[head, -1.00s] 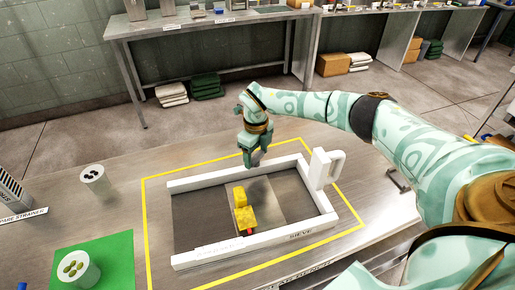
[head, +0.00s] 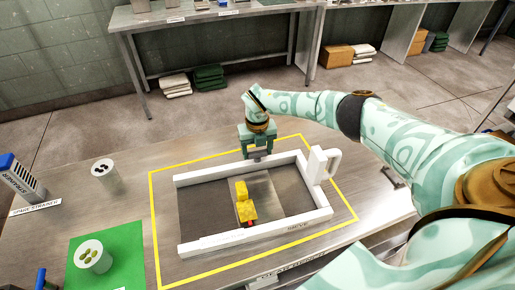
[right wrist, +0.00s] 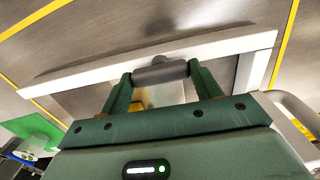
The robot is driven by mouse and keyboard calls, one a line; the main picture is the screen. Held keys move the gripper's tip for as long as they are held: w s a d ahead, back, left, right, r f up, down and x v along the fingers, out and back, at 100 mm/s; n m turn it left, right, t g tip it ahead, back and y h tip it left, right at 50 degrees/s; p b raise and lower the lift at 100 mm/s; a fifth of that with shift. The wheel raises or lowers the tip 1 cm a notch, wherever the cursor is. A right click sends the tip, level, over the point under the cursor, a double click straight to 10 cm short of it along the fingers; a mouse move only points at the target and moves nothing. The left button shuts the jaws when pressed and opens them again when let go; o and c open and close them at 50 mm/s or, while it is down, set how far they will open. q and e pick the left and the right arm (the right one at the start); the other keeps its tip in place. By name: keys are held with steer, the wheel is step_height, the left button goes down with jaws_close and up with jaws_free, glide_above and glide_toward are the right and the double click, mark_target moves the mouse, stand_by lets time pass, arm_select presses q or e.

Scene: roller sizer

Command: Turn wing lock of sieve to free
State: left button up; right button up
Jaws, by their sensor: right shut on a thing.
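The sieve (head: 265,233) is a white rectangular frame lying on the metal table, with a white handle at its right back corner. My right gripper (head: 257,153) points down at the back bar of the frame. In the right wrist view its two green fingers are shut on the dark grey wing lock (right wrist: 160,73), which lies crosswise between them at the white bar (right wrist: 225,47). In the head view the wing lock is mostly hidden by the fingers. My left gripper is not in view.
Yellow blocks (head: 246,210) with a red bit sit inside the frame. A yellow line (head: 153,215) surrounds the sieve. At left stand a cup of dark pieces (head: 103,174), a cup of green pieces (head: 94,258) on a green mat (head: 128,245), and a strainer box (head: 22,178).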

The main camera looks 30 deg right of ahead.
mark_target(257, 152)
stand_by(0.4)
steer(key=o, duration=1)
steer(key=shift+r, duration=0.1)
step_height(257, 152, up, 16)
steer(key=p, duration=0.3)
steer(key=shift+r, duration=0.1)
